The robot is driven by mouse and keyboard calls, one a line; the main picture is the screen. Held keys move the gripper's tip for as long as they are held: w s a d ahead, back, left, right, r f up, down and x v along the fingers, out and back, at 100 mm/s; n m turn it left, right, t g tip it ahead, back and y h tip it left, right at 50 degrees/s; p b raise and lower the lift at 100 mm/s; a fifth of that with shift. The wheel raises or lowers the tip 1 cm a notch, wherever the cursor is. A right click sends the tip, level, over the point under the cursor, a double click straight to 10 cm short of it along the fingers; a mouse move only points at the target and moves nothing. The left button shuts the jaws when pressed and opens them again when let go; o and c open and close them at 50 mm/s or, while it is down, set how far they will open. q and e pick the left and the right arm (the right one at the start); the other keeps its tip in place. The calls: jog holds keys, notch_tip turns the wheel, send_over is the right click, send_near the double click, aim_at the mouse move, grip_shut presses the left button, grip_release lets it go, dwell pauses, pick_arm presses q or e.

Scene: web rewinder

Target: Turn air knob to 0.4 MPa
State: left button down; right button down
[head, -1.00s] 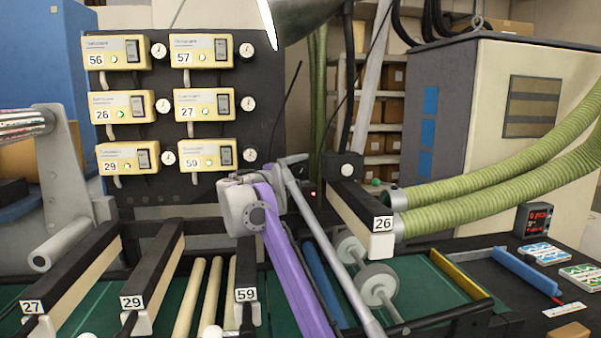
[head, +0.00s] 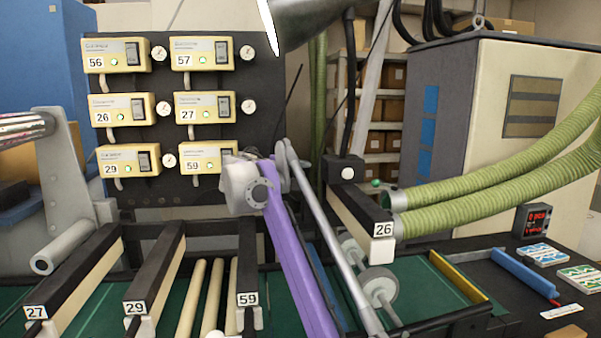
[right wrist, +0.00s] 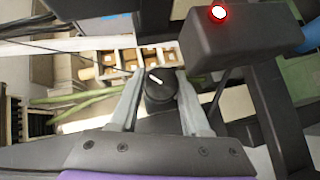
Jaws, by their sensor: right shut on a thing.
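The air knob (right wrist: 160,86) is a black round knob with a white pointer line, seen in the right wrist view. The pointer leans slightly to the upper left there. My right gripper (right wrist: 162,76) has one grey finger on each side of the knob and is shut on it. The fingertips and knob are hidden there. I see no pressure reading on the knob. My left gripper is not in view.
A black box with a red-lit button (right wrist: 219,13) stands close right of the knob. The dark panel (head: 272,95) carries several yellow numbered units and small gauges. Green hoses (head: 470,200) run at the right; numbered black arms (head: 75,275) stand in front.

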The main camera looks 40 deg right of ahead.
jog(key=shift+s+y, duration=0.1)
jog(key=shift+y, duration=0.3)
jog(key=shift+f+m, duration=0.1)
jog(key=shift+m, duration=0.2)
jog(key=shift+c, duration=1.9)
grip_release()
jog(key=shift+s, duration=0.1)
jog(key=shift+a, duration=0.5)
jog(key=v, duration=1)
jog(key=shift+s, duration=0.15)
jog(key=shift+d, duration=0.15)
